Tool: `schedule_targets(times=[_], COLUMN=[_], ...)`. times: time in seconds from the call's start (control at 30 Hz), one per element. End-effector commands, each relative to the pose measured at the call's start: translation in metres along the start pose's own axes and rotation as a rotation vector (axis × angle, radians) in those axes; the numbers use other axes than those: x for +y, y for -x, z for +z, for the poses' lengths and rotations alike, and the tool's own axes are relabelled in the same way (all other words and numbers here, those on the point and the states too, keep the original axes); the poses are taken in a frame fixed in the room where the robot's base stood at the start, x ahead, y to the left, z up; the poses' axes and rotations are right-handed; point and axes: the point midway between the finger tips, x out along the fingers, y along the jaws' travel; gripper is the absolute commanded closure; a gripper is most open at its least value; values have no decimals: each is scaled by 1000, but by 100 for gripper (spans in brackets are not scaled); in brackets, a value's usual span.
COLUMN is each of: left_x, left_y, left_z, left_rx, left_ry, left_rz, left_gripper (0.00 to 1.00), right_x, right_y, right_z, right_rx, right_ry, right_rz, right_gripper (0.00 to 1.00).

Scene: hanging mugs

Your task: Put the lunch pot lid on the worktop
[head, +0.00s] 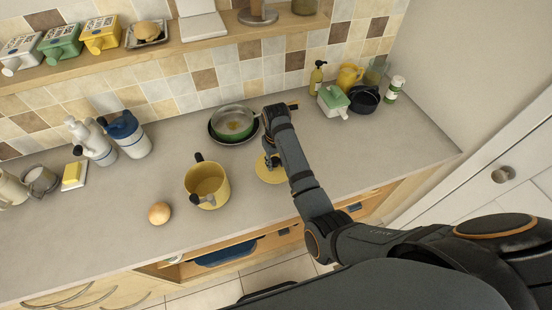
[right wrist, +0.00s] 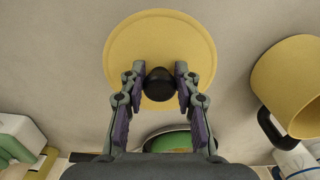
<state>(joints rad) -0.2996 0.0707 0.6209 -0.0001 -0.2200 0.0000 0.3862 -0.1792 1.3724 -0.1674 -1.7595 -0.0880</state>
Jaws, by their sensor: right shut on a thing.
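The lunch pot lid is a round yellow disc with a black knob. In the head view the lid (head: 268,174) is at the worktop (head: 330,160), right of the yellow pot, partly hidden by my right arm. In the right wrist view my right gripper (right wrist: 160,84) is shut on the black knob of the lid (right wrist: 160,32). The lid looks flat and level with the worktop; I cannot tell if it touches. The open yellow pot (head: 208,182) stands left of the lid, and its side also shows in the right wrist view (right wrist: 292,80). My left gripper is not in view.
A pan with a glass lid (head: 232,124) stands behind the lid. An onion (head: 159,213) lies left of the pot. A green-lidded butter dish (head: 333,101) and a black pot (head: 364,100) stand at the back right. The worktop right of my arm is clear.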

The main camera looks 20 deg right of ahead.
Motion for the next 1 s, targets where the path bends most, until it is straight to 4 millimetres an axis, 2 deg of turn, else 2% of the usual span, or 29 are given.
schedule_targets(times=[0.1, 0.4, 1.0], left_x=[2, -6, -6], left_y=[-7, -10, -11], left_z=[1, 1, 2], left_rx=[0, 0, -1], left_ry=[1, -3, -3], left_rz=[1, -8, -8], left_gripper=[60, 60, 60], right_x=[0, 0, 0], right_y=[-17, -42, -48], right_z=[0, 0, 0], right_rx=[-1, -1, 0], right_ry=[0, 0, 0], right_rz=[0, 1, 0], right_gripper=[100, 100, 100])
